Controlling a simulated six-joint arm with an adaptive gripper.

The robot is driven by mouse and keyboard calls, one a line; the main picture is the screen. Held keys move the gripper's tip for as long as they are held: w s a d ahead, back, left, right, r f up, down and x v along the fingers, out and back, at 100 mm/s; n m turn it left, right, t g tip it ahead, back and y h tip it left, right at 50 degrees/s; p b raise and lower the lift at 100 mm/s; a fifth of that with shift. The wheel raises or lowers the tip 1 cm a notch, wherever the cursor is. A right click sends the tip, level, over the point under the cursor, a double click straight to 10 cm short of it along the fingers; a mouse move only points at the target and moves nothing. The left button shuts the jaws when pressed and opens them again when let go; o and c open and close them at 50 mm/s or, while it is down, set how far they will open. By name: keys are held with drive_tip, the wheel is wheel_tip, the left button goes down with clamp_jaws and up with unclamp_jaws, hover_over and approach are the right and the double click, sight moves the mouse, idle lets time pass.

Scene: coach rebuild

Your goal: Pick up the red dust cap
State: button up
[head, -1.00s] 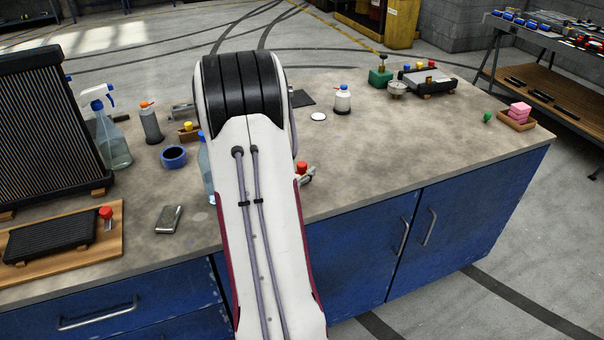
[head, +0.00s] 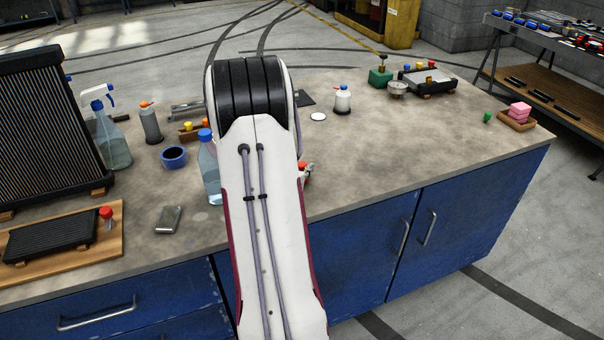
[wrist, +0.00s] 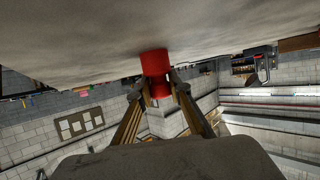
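The red dust cap (wrist: 155,65) is at the middle of the wrist view, against the grey benchtop, which fills the top of that view. The two fingers of my gripper (wrist: 160,88) lie on either side of the cap's narrower part, with hardly any gap showing. I cannot tell whether they press on it. In the head view only a small red patch of the cap (head: 303,170) shows beside my arm, which hides most of it and my gripper.
A clear bottle with a blue cap (head: 210,172) stands just left of my arm. The benchtop (head: 400,150) right of my arm is mostly clear.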

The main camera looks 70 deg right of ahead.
sight(303, 163)
drive_tip(key=shift+r, duration=0.1)
idle(0.3)
drive_tip(key=shift+r, duration=4.95)
drive_tip(key=shift+s+f, duration=0.1)
